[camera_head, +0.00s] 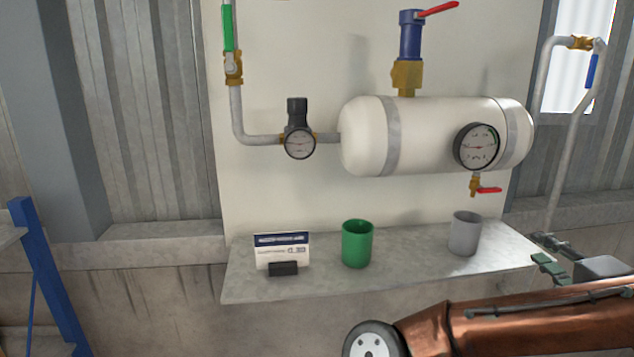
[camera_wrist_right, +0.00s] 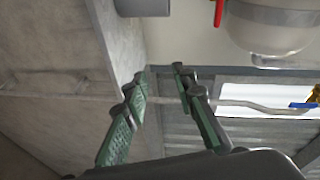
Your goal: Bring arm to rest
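My right gripper (camera_head: 541,249) is just off the right end of the shelf, in front of the wall, with its arm running along the bottom right. In the right wrist view its two green-padded fingers (camera_wrist_right: 160,80) stand apart with nothing between the tips; a thin pipe (camera_wrist_right: 240,106) runs behind them. My left gripper is in neither view. The white receiver tank (camera_head: 425,140) is on the backboard, above and left of the right gripper.
The shelf (camera_head: 325,282) carries a grey cup (camera_head: 464,234), a green cup (camera_head: 357,244) and a small sign (camera_head: 282,252). The grey cup is closest to the gripper. A bent pipe (camera_head: 553,180) with a blue-handled valve rises behind the gripper. A blue frame (camera_head: 45,270) stands far left.

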